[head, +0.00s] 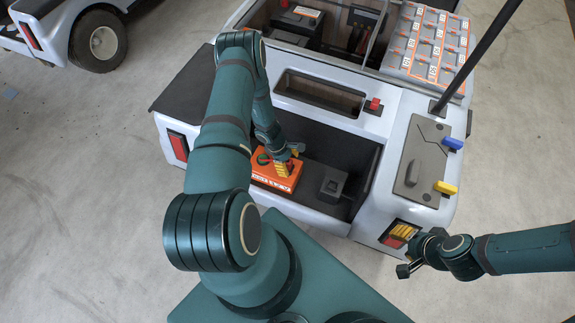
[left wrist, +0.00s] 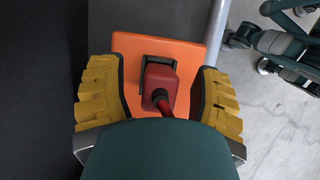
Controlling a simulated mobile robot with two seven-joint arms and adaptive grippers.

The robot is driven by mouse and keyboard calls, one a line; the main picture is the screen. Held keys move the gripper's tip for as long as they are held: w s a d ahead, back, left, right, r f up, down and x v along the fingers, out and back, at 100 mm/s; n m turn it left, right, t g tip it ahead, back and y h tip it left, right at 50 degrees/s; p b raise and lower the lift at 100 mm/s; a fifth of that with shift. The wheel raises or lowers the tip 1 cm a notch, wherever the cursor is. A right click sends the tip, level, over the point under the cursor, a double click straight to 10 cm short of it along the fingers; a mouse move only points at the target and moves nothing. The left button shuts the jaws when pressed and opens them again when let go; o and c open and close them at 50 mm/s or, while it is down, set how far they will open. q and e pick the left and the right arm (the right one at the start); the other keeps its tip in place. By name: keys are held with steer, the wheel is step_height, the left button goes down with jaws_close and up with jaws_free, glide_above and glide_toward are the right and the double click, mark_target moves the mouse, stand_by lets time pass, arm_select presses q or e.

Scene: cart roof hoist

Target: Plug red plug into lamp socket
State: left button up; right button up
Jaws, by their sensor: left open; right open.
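The red plug (left wrist: 161,86) shows in the left wrist view, upright in a black holder on top of an orange box (left wrist: 190,45); a dark red cable leads from it towards my wrist. My left gripper (left wrist: 160,100) is open, its yellow pads on either side of the plug with gaps to both. In the head view my left gripper (head: 284,169) is over the orange box (head: 262,176) in the cart's rear bay. My right gripper (head: 404,250) is open and empty by the right tail lamp (head: 392,242). I cannot make out a lamp socket for certain.
A dark box (head: 333,186) stands right of the orange box in the bay. A small red part (head: 375,104) sits on the ledge above. A grey panel (head: 424,160) carries blue and yellow knobs, with a slanting black post behind. Open floor lies left.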

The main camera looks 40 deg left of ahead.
arm_select(q)
steer(key=shift+d+f, duration=0.1)
steer(key=shift+f, duration=0.05)
jaws_close()
